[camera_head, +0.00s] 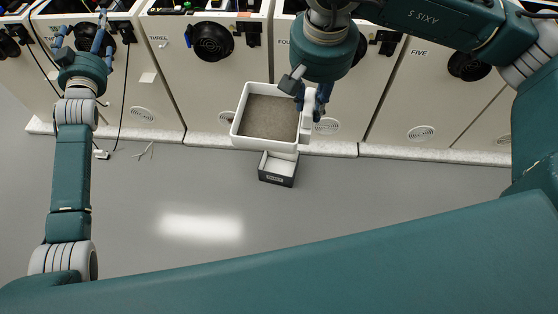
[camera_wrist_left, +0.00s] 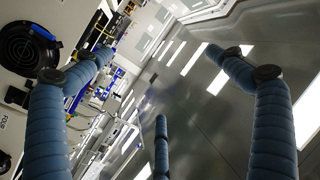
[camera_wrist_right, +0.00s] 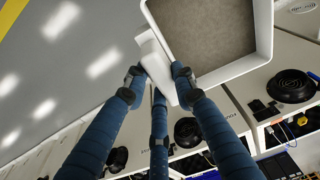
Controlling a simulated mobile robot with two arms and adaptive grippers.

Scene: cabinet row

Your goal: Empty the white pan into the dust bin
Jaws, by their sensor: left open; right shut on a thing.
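The white pan (camera_head: 235,125) is a square tray with a grey-brown layer of dust inside. My right gripper (camera_head: 314,103) is shut on the pan's handle at its right side and holds it up near the cabinet fronts. In the right wrist view the fingers close on the white handle (camera_wrist_right: 158,65), and the pan (camera_wrist_right: 232,73) extends beyond them. A small dark open box with a white inside, seemingly the dust bin (camera_head: 277,180), sits on the floor, partly hidden under the pan's near edge. My left gripper (camera_head: 82,35) is open and empty at the upper left, with fingers spread in the left wrist view (camera_wrist_left: 165,90).
A row of white cabinets (camera_head: 165,102) with black round fans (camera_head: 212,41) stands along the back, with a pale ledge (camera_head: 205,139) at its foot. Loose cables (camera_head: 146,150) lie on the floor at left. The grey floor in front is clear.

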